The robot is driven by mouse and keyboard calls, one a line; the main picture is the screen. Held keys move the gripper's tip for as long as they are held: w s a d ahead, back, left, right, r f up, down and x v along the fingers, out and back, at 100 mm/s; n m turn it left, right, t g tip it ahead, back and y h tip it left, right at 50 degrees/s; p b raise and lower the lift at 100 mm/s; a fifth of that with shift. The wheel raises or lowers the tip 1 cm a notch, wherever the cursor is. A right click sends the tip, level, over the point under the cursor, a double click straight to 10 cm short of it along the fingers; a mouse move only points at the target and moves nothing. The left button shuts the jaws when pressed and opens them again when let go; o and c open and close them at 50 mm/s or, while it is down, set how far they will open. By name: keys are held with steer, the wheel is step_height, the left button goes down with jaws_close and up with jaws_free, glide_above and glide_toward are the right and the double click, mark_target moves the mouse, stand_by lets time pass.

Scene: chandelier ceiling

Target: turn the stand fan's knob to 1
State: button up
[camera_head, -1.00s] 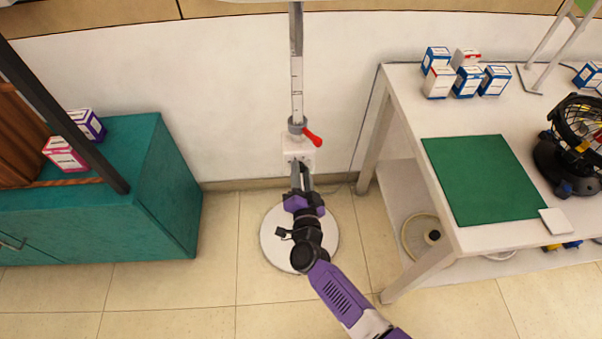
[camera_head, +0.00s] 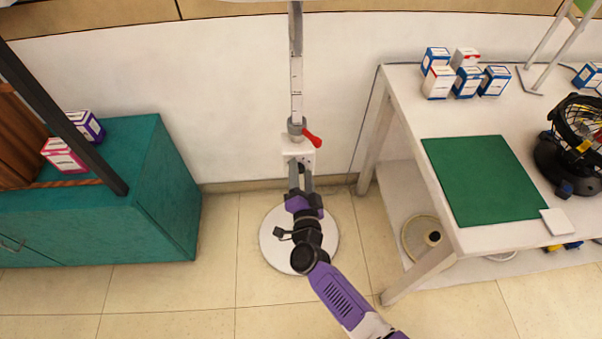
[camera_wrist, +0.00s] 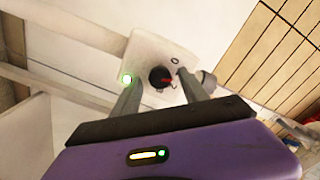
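The stand fan's pole (camera_head: 297,85) rises from a round white base (camera_head: 270,248) on the floor. My gripper (camera_head: 301,170) is open in front of the box. In the wrist view, my gripper's fingers (camera_wrist: 158,82) stand apart on either side of the knob; contact cannot be told.
A white table (camera_head: 400,82) on the right holds a green mat (camera_head: 482,178), several small boxes (camera_head: 467,80) and a black desk fan (camera_head: 570,150). A teal cabinet (camera_head: 150,190) is on the left. The wall is close behind the pole; floor between the furniture is open.

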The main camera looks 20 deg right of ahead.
steer(key=p+v, duration=0.1)
steer(key=v, duration=0.7)
steer(key=shift+w, duration=0.1)
stand_by(0.6)
